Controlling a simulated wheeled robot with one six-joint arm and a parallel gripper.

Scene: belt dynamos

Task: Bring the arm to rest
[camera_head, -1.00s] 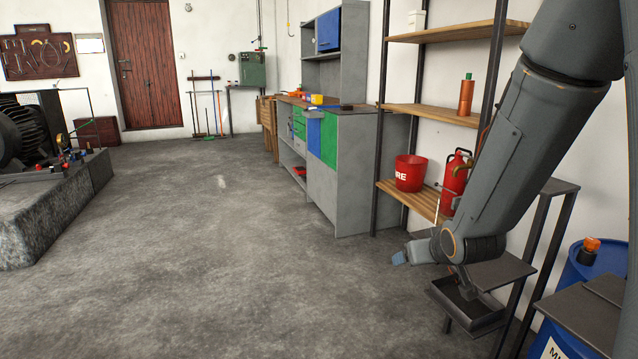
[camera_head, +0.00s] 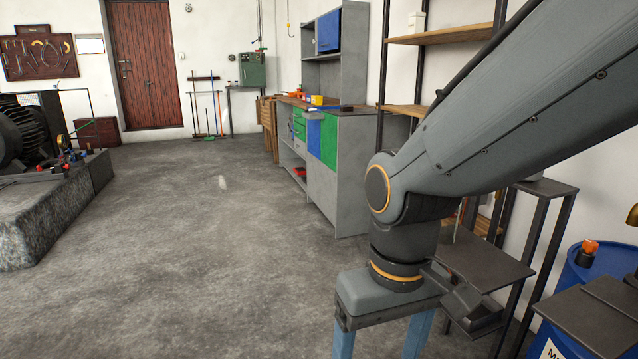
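My gripper (camera_head: 381,342) hangs from my arm at the lower middle of the view and points down. Its two blue fingers are wide apart, with only floor showing between them. The fingertips run out of the bottom of the picture. I see nothing held. My arm comes in from the upper right, bends at the wrist and covers much of the shelf rack (camera_head: 450,34) behind it.
A dark stepped stand (camera_head: 487,262) with a small tray (camera_head: 474,314) is just right of my gripper. Blue drums (camera_head: 578,268) are at the lower right. A grey workbench (camera_head: 352,190) stands behind. The floor (camera_head: 190,270) to the left is clear up to the machine plinth (camera_head: 40,215).

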